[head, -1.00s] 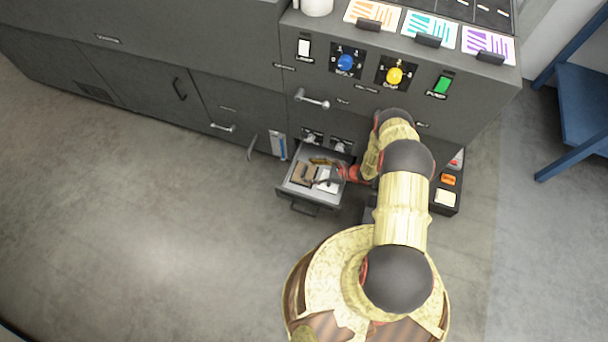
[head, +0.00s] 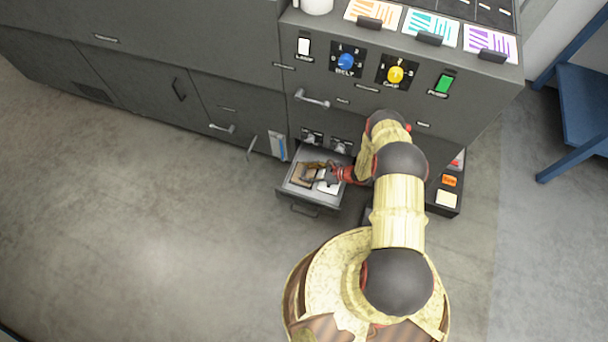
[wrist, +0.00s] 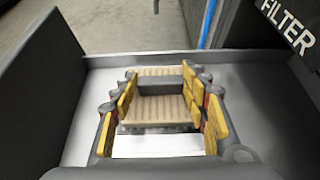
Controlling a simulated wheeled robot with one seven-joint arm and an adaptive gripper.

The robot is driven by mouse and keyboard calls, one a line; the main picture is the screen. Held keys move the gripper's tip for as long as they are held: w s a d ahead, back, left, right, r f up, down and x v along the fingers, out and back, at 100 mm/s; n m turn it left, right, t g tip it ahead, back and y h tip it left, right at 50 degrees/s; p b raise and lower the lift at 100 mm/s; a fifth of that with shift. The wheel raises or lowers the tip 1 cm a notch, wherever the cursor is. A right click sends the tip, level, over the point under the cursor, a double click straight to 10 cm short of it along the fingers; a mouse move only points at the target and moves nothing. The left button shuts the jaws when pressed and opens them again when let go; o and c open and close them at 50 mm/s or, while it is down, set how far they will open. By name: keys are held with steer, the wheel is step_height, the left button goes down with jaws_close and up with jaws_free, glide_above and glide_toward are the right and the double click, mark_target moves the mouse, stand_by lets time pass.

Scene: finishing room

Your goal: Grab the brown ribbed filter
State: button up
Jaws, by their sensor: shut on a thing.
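The brown ribbed filter (wrist: 158,110) lies in the open drawer, with a dark grey bar across it. It also shows in the head view (head: 300,180), partly hidden by my gripper. My gripper (wrist: 160,88) has its yellow-padded fingers on the left and right of the filter and is shut on it. In the head view my gripper (head: 318,172) reaches into the drawer from the right. The filter appears to be still down inside the drawer; whether it is lifted at all I cannot tell.
A white block (wrist: 158,146) lies next to the filter in the drawer (head: 309,199). The drawer's walls stand close on both sides. A "FILTER" label (wrist: 288,25) is on the dark panel at the right. Open floor (head: 150,230) lies to the left.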

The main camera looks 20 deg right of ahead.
steer(key=c, duration=0.4)
steer(key=shift+r, duration=0.15)
